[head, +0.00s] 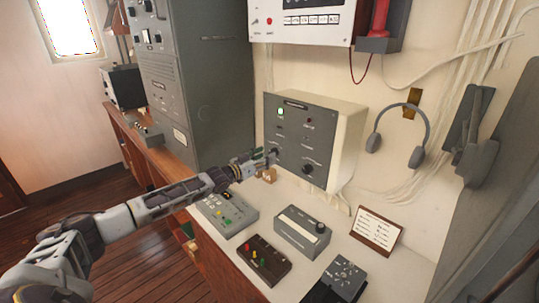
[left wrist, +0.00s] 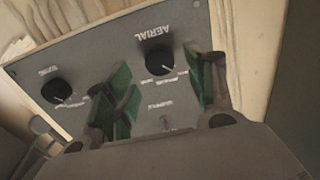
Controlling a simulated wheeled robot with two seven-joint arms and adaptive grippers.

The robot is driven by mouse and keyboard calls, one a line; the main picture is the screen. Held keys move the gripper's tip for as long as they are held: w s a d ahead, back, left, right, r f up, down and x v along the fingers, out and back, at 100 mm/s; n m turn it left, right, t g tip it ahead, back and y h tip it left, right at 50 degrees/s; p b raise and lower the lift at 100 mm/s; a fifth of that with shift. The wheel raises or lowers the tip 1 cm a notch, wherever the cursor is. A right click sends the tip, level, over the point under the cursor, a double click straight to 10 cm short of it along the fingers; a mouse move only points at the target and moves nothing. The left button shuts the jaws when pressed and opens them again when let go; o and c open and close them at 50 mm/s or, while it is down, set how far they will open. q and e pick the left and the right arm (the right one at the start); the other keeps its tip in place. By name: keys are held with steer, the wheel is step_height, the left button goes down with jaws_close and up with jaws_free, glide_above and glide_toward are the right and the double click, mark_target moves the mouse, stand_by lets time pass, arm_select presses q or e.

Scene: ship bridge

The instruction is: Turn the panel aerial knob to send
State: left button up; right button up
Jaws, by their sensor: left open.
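The grey panel (head: 300,130) is the front of a cream box against the wall. Its aerial knob (left wrist: 160,62) is round and black, under the label AERIAL, which appears turned over in the left wrist view. A pale mark shows on its lower edge; I cannot tell surely which setting it marks. My left gripper (left wrist: 165,88) is open, its green-padded fingers on either side of the knob in that view; contact is unclear. In the head view the left gripper (head: 268,157) is at the panel's lower left, partly hiding this knob. My right gripper is not in view.
A second black knob (head: 308,168) is at the panel's lower right. Below on the desk are a grey button box (head: 225,212), a grey box with a knob (head: 302,231), a dark box with coloured levers (head: 263,259) and a framed card (head: 377,230). Headphones (head: 400,130) hang right.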

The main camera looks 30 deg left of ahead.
arm_select(q)
steer(key=shift+x, duration=1.5)
steer(key=shift+c, duration=0.4)
steer(key=c, duration=0.9)
